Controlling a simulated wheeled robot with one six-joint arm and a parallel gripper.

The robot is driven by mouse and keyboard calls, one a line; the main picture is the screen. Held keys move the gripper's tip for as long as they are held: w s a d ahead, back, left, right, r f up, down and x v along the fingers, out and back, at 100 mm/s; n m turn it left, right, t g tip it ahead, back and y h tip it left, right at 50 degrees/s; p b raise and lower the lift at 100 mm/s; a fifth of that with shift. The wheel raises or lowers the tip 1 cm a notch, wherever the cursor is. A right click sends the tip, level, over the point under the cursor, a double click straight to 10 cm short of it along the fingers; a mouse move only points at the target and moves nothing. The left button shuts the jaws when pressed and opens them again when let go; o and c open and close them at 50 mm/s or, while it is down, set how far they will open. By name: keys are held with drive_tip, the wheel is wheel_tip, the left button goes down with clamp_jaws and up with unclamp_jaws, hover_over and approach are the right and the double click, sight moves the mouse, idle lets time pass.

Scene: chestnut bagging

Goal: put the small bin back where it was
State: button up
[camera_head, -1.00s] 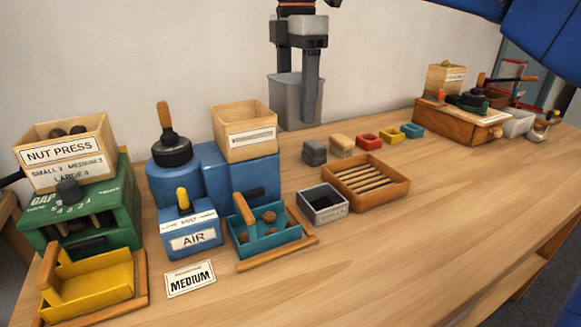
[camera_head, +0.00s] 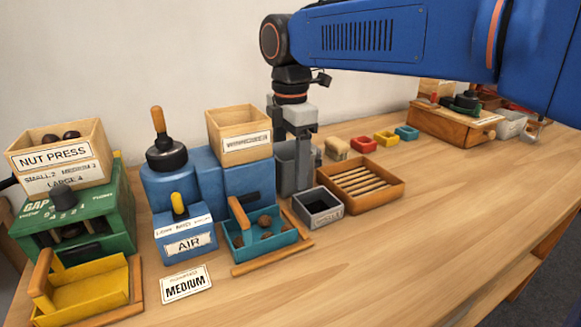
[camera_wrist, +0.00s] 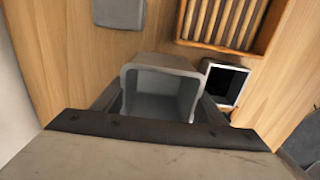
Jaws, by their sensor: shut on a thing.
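The small bin (camera_head: 284,158) is a grey, open-topped container. My gripper (camera_head: 301,180) is shut on it, with its fingers pointing down, beside the blue machine and behind the small dark box. In the wrist view the empty bin (camera_wrist: 160,88) sits between the two fingers, its mouth facing the camera. The fingers hide part of the bin in the head view. I cannot tell whether its base touches the table.
A small dark open box (camera_head: 318,207) and a slatted wooden tray (camera_head: 376,203) stand close to the bin's right. The blue machine (camera_head: 250,180) and teal tray (camera_head: 240,248) are at left. The front right of the table (camera_head: 450,210) is clear.

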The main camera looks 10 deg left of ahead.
drive_tip(key=shift+f, duration=0.2)
drive_tip(key=shift+f, duration=0.15)
drive_tip(key=o, duration=1.6)
wheel_tip(320, 180, up, 12)
drive_tip(key=shift+r, duration=0.2)
drive_tip(key=shift+s, duration=0.1)
